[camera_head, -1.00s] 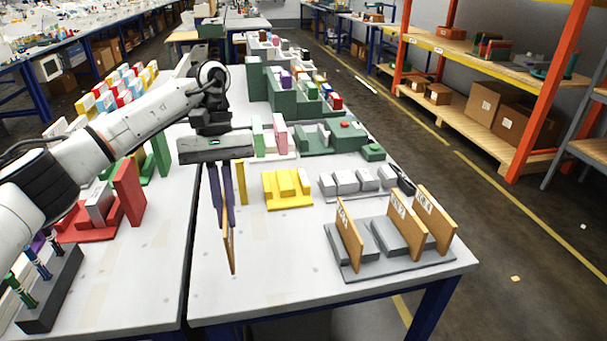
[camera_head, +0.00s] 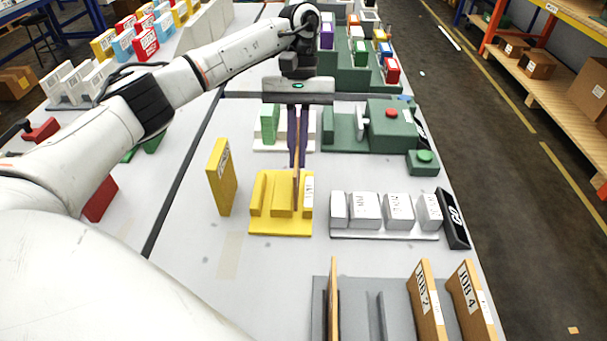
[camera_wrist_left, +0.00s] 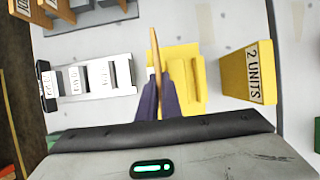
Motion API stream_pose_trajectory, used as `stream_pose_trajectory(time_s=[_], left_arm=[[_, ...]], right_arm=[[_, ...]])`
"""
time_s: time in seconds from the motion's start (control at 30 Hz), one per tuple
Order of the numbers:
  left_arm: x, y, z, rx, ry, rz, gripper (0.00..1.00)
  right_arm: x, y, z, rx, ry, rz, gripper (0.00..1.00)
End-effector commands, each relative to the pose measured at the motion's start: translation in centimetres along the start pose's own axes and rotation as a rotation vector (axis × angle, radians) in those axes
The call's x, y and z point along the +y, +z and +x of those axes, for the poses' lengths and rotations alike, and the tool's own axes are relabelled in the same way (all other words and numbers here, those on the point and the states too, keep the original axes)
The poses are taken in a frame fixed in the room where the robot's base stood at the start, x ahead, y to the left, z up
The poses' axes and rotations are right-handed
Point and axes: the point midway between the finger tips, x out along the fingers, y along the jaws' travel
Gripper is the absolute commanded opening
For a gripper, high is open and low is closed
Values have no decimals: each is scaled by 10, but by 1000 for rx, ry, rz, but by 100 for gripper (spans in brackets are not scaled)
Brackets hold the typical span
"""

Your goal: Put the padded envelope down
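My left gripper (camera_head: 297,165) hangs over the yellow stand (camera_head: 280,229), its dark fingers shut on a thin tan flat piece, which I take as the padded envelope (camera_head: 296,192). It is upright and nearly edge-on. In the left wrist view the envelope (camera_wrist_left: 155,55) sticks out beyond the gripper (camera_wrist_left: 158,98), in front of the yellow stand (camera_wrist_left: 185,58). I cannot tell whether its lower edge touches the stand. My right gripper is not in view.
A yellow "2 UNITS" block (camera_head: 222,177) stands left of the stand. Grey blocks on a tray (camera_head: 385,235) and a dark "GO" piece (camera_head: 455,218) lie right. A grey rack (camera_head: 357,285) with tan job cards stands in front. A green machine (camera_head: 390,125) is behind.

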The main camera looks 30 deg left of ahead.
Motion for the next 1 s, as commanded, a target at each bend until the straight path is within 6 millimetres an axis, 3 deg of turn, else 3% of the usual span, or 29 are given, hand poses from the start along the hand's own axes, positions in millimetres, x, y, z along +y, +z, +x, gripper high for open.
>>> stream_pose_trajectory(time_s=[0.5, 0.87, 0.9, 1.0], left_arm=[[1, -22, 51, 1, 2, 1, 0], [0, -24, 56, 3, 2, 1, 0], [0, -24, 54, 2, 2, 1, 12], [0, -24, 54, 2, 2, 0, 24]], right_arm=[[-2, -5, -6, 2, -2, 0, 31], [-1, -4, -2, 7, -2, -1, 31], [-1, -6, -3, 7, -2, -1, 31], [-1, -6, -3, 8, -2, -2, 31]])
